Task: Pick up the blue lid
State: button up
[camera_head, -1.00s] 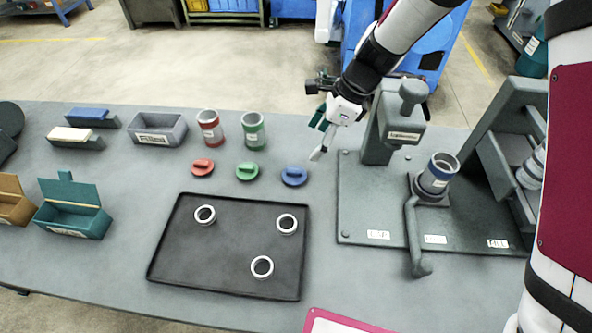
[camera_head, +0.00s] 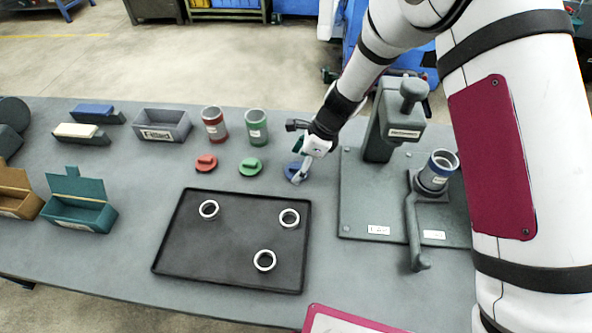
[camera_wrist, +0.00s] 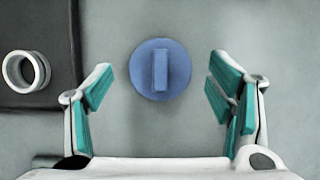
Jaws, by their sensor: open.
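The blue lid (camera_head: 291,170) lies on the grey table behind the back right corner of the black tray. In the head view my gripper partly covers it. In the wrist view the round blue lid (camera_wrist: 160,68) shows whole, with its raised bar handle pointing along the picture's height. My gripper (camera_wrist: 161,90) is open, with one teal-padded finger on each side of the lid and nothing between the pads. The lid sits a little beyond the fingertips in that view. In the head view my gripper (camera_head: 298,170) is low over the lid; its exact height is unclear.
The green lid (camera_head: 251,167) and red lid (camera_head: 206,163) lie to the left. Red (camera_head: 214,125) and green (camera_head: 256,127) cups stand behind them. The black tray (camera_head: 215,255) holds three rings. A grey press (camera_head: 388,130) stands close on the right.

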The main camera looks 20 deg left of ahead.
jog(key=shift+a+f, duration=0.15)
jog(key=shift+f, duration=0.3)
jog(key=c, duration=1.1)
jog(key=shift+s, duration=0.15)
jog(key=shift+c, duration=1.1)
jog(key=shift+f, duration=0.1)
